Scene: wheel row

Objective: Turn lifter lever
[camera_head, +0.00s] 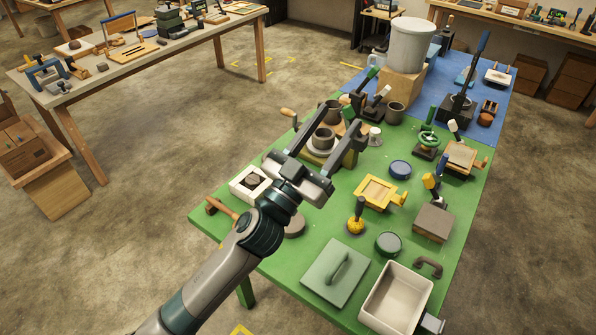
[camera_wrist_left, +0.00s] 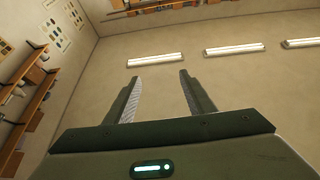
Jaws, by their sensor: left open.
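Several levers stand at the far part of the table; I cannot tell for certain which is the lifter lever. A tall dark lever (camera_head: 475,62) rises from a black base on the blue mat. A green-topped lever (camera_head: 372,74) and a white-topped lever (camera_head: 381,95) stand near the tan block. My left gripper (camera_head: 341,119) is open and empty, raised above the table's left side, apart from these levers. In the left wrist view its two fingers (camera_wrist_left: 160,76) are spread with nothing between them, facing a wall and lights. My right gripper is not in view.
A large grey-white container (camera_head: 411,46) stands at the back.

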